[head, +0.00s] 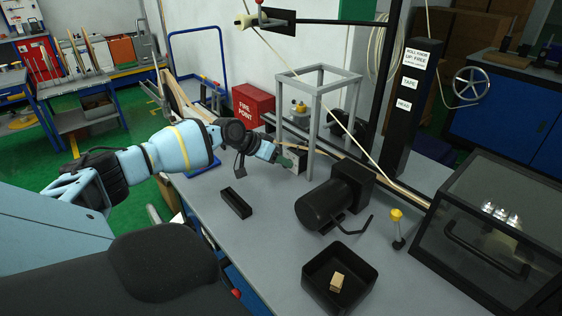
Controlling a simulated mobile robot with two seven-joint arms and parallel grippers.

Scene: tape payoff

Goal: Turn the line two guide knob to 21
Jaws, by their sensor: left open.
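My left gripper (277,157) is open at the far side of the grey bench, its arm reaching in from the left. Its fingertips are beside a small dark-and-grey box (296,160) at the foot of a grey frame. I cannot tell whether they touch it, and the gripper partly covers its front. No line two label or number scale is readable, so I cannot tell which knob is the guide knob. A yellow-topped knob (397,215) stands on a short post at the right. Another yellow knob (301,107) shows behind the grey frame. My right gripper is out of view.
The grey frame (314,112) stands close around the gripper's far side. A black motor (322,206), an open black bin (317,291) with a small tan block, a narrow black tray (236,203) and a dark clear-topped case (490,225) stand on the bench.

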